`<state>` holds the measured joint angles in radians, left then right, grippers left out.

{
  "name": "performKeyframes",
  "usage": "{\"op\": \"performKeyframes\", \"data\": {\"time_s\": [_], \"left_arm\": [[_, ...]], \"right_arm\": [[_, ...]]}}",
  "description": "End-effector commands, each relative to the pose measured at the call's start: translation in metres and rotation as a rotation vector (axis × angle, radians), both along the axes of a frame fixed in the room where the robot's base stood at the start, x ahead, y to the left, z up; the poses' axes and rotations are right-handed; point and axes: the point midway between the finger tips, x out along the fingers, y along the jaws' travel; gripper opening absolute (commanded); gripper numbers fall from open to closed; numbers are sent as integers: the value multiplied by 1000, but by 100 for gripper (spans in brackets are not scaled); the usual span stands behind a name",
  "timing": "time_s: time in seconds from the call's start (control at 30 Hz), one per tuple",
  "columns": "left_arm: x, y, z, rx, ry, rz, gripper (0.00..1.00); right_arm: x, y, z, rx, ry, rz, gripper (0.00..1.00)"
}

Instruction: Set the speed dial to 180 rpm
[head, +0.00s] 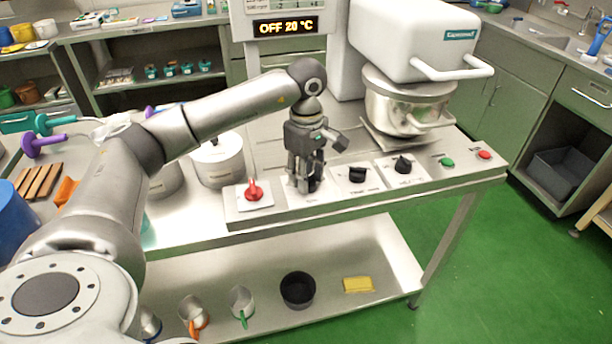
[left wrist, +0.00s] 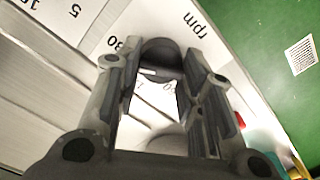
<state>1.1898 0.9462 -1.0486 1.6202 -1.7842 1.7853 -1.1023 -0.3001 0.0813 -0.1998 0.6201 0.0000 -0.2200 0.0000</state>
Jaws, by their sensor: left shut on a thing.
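My left gripper (head: 305,183) points down at the front panel and is shut on the speed dial. In the left wrist view, the dark round dial (left wrist: 160,54) sits between the two fingers, beside a panel printed "rpm". A number ending in "80" shows to the left of the dial, and more printing shows between the fingers, partly hidden. The dial's pointer setting cannot be read. In the head view the fingers hide most of this dial. My right gripper is not in view.
A red switch (head: 253,191) is left of the gripper. Two black dials (head: 357,174) (head: 403,165), a green button (head: 447,162) and a red button (head: 484,155) are to the right. A lidded pot (head: 218,162) stands behind the switch.

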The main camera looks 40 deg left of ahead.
Motion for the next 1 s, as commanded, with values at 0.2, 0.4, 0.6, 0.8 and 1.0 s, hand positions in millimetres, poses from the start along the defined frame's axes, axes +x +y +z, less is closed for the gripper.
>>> {"op": "performKeyframes", "data": {"time_s": [0.2, 0.4, 0.6, 0.8, 1.0], "left_arm": [[2, 0, 2, -1, -6, -56, 12], [2, 0, 2, -1, -6, -73, 12], [2, 0, 2, -1, -6, -74, 12], [2, 0, 2, 0, -6, -73, 47], [1, 0, 1, 0, -3, -73, 57]], "right_arm": [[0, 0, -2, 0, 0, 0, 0], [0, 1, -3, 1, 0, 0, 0], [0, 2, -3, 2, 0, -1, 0], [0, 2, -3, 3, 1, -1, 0], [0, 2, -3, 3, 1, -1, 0]]}}
